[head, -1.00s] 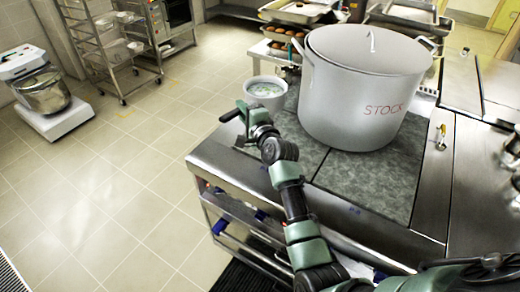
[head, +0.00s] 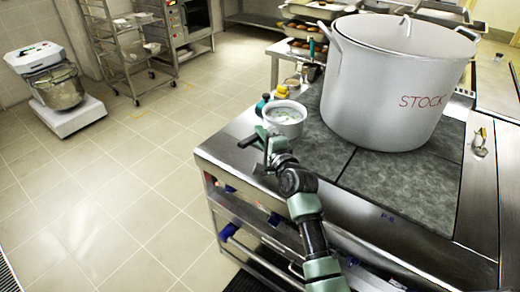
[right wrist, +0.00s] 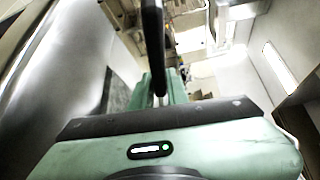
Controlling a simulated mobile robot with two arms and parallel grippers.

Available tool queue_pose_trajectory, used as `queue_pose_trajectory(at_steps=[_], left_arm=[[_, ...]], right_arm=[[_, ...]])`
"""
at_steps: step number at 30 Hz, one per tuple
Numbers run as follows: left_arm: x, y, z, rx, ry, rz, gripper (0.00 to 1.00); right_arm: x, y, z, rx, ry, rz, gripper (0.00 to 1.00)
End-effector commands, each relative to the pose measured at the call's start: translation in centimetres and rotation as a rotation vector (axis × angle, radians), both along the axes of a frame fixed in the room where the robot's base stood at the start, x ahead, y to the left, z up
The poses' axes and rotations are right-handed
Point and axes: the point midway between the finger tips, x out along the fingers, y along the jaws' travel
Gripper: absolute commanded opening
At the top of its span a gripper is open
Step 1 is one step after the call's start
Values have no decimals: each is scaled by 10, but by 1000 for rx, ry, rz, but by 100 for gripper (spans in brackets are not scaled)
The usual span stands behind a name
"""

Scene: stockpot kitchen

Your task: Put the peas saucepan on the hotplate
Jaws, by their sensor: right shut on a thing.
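The peas saucepan (head: 288,112) is a small pale pan with greenish contents, upright at the far left corner of the stove. My right gripper (head: 266,143) is shut on this handle. The hotplate (head: 352,166) is a mottled grey-green surface in panels. The pan overlaps its far left part in the head view; I cannot tell whether it touches or hangs just above. In the right wrist view a dark bar, seemingly the handle (right wrist: 155,45), rises from my gripper. My left gripper is not in view.
A large stockpot (head: 385,90) marked STOCK stands on the hotplate, close right of the saucepan. Small bottles (head: 263,103) show behind the pan. The near hotplate panels are clear. A steel border (head: 235,160) edges the stove.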

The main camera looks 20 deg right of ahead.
Motion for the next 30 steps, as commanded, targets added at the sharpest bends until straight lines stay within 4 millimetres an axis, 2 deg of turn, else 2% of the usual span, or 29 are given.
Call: queue_pose_trajectory(at_steps=[10, 23, 24, 26, 30], left_arm=[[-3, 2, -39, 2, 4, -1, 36], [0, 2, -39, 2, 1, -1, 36], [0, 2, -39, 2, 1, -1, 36], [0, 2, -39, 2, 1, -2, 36], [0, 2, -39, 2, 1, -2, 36]], right_arm=[[-7, -3, -37, -4, -10, -4, 0], [-8, -3, -39, -3, -9, -3, 0], [-9, -2, -44, 1, 2, -2, 21], [-9, -2, -44, 1, 2, -2, 37], [-9, -2, -44, 0, 2, -2, 37]])
